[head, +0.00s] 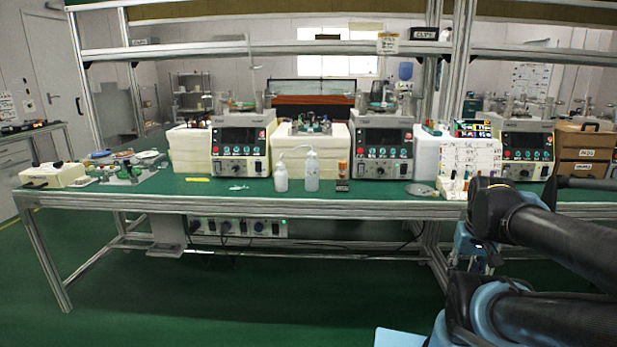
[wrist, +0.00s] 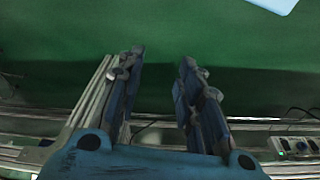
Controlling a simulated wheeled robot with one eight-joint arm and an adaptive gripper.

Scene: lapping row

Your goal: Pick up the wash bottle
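Two pale translucent bottles stand upright side by side on the green bench top in the head view, a left bottle (head: 281,177) and a slightly taller right bottle (head: 312,171). A thin curved spout tube shows between their tops, so at least one is a wash bottle; I cannot tell surely which one the tube belongs to. My gripper (wrist: 160,63) is open and empty in the wrist view, with its two blue fingers apart over the green floor. The bottles are not in the wrist view. In the head view my arm is at the right, in front of the bench and well away from the bottles.
The green bench (head: 360,207) has a metal front edge. Behind the bottles stand a cream box (head: 333,155) and control units (head: 385,148).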

